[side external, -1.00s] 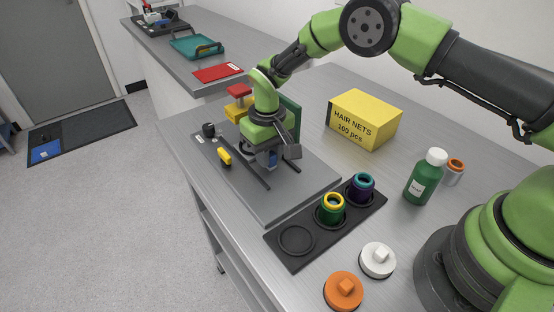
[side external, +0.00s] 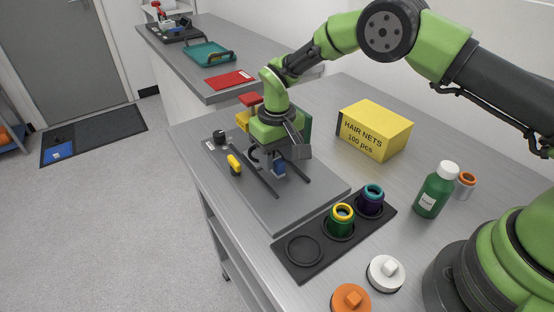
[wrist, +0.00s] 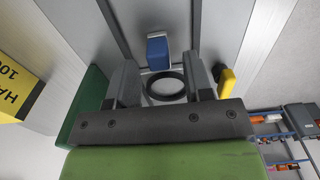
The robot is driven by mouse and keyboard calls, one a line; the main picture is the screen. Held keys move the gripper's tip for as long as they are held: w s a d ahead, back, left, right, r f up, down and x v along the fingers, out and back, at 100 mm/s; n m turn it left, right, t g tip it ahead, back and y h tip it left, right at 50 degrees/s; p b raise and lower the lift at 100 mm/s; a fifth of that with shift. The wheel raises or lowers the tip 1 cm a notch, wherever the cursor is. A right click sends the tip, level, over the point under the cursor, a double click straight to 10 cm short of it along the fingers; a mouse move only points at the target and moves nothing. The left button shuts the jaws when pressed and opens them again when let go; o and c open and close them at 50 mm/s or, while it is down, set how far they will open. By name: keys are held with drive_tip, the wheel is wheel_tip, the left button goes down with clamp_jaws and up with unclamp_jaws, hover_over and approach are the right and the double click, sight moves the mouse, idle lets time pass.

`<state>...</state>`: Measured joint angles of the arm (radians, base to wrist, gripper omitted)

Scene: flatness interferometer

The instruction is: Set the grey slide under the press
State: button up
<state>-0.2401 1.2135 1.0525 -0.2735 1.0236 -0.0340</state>
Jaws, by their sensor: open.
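My gripper (wrist: 164,85) is open, pointing down over the grey baseplate (side external: 291,215) between two dark rails. In the wrist view its two fingers stand on either side of a dark ring (wrist: 181,80) with a grey middle, with nothing clamped between them. A blue block (wrist: 158,53) lies just beyond the ring, between the rails; it also shows below my gripper in the side view (side external: 279,169). I cannot clearly tell the grey slide's outline from the plate. A red-topped yellow fixture (side external: 250,100), possibly the press, stands behind my gripper, partly hidden.
A yellow handle (side external: 234,165) and black knob (side external: 220,137) stand on the plate's left. A green panel stands close to one finger (wrist: 88,105). A hair nets box (side external: 375,130), a black tray (side external: 310,265) with two jars, and a green bottle (side external: 436,190) stand nearby.

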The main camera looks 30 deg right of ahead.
wheel_tip(320, 180, up, 8)
drive_tip(key=shift+r, duration=0.15)
